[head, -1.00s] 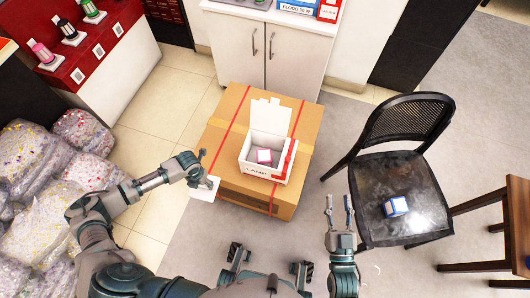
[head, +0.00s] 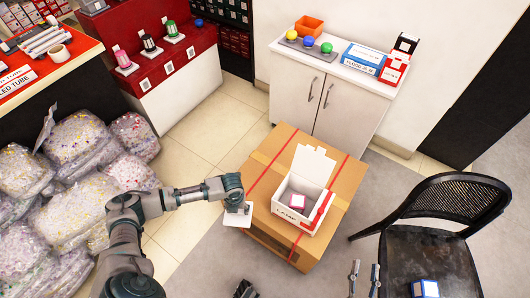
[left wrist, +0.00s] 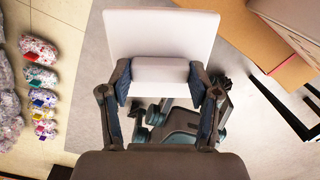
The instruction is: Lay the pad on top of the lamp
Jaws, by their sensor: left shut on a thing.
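The pad (head: 234,218) is a flat white piece. It hangs from my left gripper (head: 237,204) at the left side of the cardboard box. In the left wrist view the pad (left wrist: 160,32) extends beyond the fingertips, and the left gripper (left wrist: 160,75) is shut on its thicker white block. An open white carton (head: 303,190) marked LAMP sits on top of the cardboard box, with its lid flap up. The pad is apart from the lamp. My right gripper (head: 365,279) is open and empty, right of the box.
The cardboard box (head: 335,205) with red straps stands on the floor. A black chair (head: 430,255) holds a blue and white cube (head: 425,289) at the right. A white cabinet (head: 325,100) stands behind. Filled clear bags (head: 85,160) lie at the left.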

